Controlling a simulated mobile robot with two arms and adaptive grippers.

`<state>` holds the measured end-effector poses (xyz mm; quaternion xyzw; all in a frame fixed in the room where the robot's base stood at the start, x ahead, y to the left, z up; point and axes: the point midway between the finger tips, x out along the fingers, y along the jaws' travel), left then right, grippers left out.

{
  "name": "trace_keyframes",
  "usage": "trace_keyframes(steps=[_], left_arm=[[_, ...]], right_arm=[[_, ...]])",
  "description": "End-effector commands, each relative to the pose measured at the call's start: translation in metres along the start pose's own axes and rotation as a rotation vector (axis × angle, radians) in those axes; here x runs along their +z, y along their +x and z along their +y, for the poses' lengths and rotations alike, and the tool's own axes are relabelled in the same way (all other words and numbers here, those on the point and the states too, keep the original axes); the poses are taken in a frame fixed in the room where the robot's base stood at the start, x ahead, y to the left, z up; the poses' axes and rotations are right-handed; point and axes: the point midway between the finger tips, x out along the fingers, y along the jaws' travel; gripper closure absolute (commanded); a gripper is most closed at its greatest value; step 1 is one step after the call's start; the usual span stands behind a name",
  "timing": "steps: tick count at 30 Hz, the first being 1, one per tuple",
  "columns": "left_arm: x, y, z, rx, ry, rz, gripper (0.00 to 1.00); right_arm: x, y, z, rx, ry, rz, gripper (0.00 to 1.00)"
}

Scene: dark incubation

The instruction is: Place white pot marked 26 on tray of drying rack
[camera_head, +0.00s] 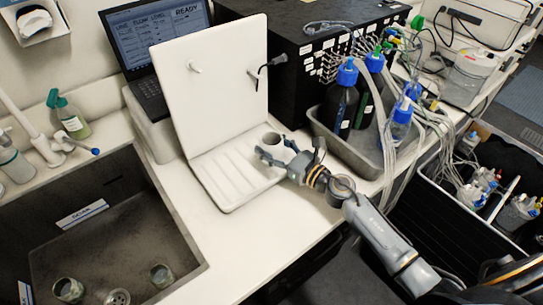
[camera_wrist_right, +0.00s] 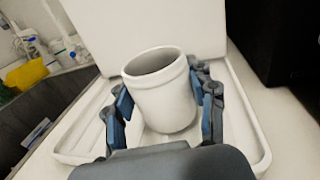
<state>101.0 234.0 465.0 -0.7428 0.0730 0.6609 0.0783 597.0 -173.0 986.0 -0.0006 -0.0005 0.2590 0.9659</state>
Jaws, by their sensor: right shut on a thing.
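The white pot (camera_head: 272,138) is upright between the fingers of my right gripper (camera_head: 286,152), over the right part of the drying rack's tray (camera_head: 212,172). In the right wrist view, the fingers press on both sides of the pot (camera_wrist_right: 162,100), with the tray rim (camera_wrist_right: 248,128) around and below it. I cannot tell whether the pot's base touches the tray. No number shows on the pot's visible side. The drying rack's white back panel (camera_head: 215,95) stands upright behind the tray. My left gripper is not in view.
A laptop (camera_head: 160,45) stands behind the rack. A grey bin (camera_head: 350,150) with blue-capped bottles and tubing is close to the right of the gripper. A sink (camera_head: 105,225) with cups lies at the left. The counter in front of the tray is clear.

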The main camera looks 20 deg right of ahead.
Motion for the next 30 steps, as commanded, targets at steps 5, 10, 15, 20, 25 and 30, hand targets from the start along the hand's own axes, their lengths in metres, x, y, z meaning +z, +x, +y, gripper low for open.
trace_keyframes(steps=[5,10,15,20,25,30], left_arm=[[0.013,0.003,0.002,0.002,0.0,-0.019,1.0],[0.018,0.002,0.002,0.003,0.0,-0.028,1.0],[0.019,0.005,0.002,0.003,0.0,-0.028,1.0],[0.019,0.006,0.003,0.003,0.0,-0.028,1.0],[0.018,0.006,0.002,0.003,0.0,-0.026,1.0],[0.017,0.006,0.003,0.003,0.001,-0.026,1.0]], right_arm=[[-0.023,0.0,0.002,0.001,0.006,0.001,0.82],[-0.024,-0.001,0.002,0.002,0.002,0.001,0.82],[-0.027,-0.001,0.002,0.002,0.002,0.002,0.82],[-0.028,-0.001,0.002,0.002,0.002,0.002,0.28],[-0.028,-0.001,0.002,0.002,0.002,0.002,0.22],[-0.027,-0.001,0.002,0.001,0.002,0.002,0.22]])
